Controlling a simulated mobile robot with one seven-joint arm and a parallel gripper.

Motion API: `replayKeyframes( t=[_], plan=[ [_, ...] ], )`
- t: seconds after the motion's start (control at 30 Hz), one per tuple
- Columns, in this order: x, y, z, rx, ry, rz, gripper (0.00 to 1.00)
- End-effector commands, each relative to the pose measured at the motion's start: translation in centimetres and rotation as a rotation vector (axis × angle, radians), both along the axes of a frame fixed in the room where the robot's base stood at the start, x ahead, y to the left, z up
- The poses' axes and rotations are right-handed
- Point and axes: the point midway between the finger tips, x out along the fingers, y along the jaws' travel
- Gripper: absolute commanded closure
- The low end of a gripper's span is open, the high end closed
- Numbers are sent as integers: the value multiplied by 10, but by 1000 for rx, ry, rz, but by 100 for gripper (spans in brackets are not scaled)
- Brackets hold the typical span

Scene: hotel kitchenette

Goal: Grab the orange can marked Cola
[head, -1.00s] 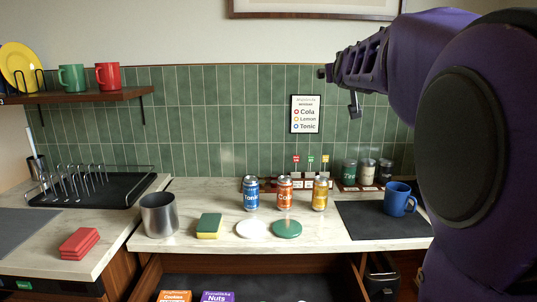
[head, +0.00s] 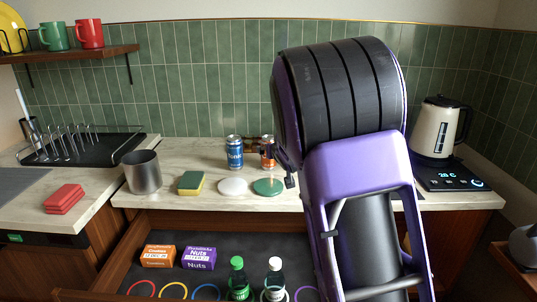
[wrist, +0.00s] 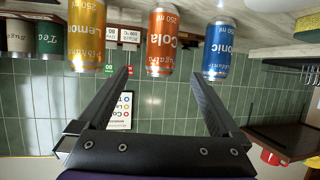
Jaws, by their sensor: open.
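The orange Cola can (head: 267,153) stands on the counter, right of the blue Tonic can (head: 234,152). My arm partly covers it in the head view. In the upside-down wrist view the Cola can (wrist: 161,42) lies between and beyond the fingertips of my gripper (wrist: 163,73), which is open and empty. In that view the yellow Lemon can (wrist: 86,38) is left of the Cola can and the Tonic can (wrist: 218,48) is right of it. The Lemon can is hidden behind my arm in the head view.
In front of the cans lie a green disc (head: 268,187), a white disc (head: 233,186) and a sponge (head: 191,183). A steel canister (head: 142,172) stands left. Below, an open drawer (head: 215,244) holds boxes and bottles. A kettle (head: 440,128) stands right.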

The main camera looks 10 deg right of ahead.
Motion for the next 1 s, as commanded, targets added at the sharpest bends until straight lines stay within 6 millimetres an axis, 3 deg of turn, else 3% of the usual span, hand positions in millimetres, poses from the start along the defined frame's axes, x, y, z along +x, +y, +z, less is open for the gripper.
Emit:
replayKeyframes(
  t=[0.3,0.67,1.0],
  plan=[
    [54,1,-22,-1,1,-1,0],
    [79,2,-32,-1,1,0,0],
    [116,3,-46,-2,0,0,0]
  ],
)
